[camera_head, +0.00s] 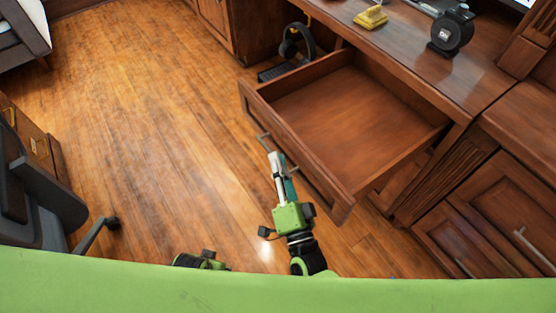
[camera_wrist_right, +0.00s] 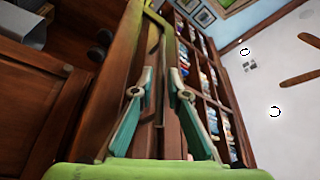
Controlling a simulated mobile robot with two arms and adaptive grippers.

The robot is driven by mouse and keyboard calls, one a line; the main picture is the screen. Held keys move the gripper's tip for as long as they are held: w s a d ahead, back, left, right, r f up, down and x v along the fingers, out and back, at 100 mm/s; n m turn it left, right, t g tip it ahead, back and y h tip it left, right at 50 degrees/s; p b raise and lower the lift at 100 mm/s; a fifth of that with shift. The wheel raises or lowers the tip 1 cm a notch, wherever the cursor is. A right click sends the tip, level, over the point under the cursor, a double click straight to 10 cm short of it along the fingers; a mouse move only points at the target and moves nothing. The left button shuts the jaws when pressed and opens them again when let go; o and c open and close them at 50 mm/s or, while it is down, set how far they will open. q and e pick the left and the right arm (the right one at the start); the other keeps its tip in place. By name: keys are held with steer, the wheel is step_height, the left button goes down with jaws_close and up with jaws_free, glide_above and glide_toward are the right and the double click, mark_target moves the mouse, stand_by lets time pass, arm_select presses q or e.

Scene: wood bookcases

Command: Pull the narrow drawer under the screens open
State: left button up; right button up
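The narrow wooden drawer (camera_head: 345,125) under the desk top is pulled well out in the head view, and its inside is empty. Its metal handle (camera_head: 263,139) is on the drawer front. My right gripper (camera_head: 274,157) is at the handle, in front of the drawer. In the right wrist view its two teal-padded fingers (camera_wrist_right: 161,72) stand apart, with the drawer front between and beyond them. I cannot tell whether a finger touches the handle. Of my left arm only a green and black part shows at the bottom of the head view; its fingers are not visible.
The desk top (camera_head: 425,55) holds a yellow object (camera_head: 371,17) and a black round device (camera_head: 452,30). A dark chair (camera_head: 40,200) stands at the left. The wooden floor (camera_head: 150,110) between is clear.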

steer(key=v, duration=1.1)
steer(key=shift+s, duration=0.2)
steer(key=shift+f, duration=0.1)
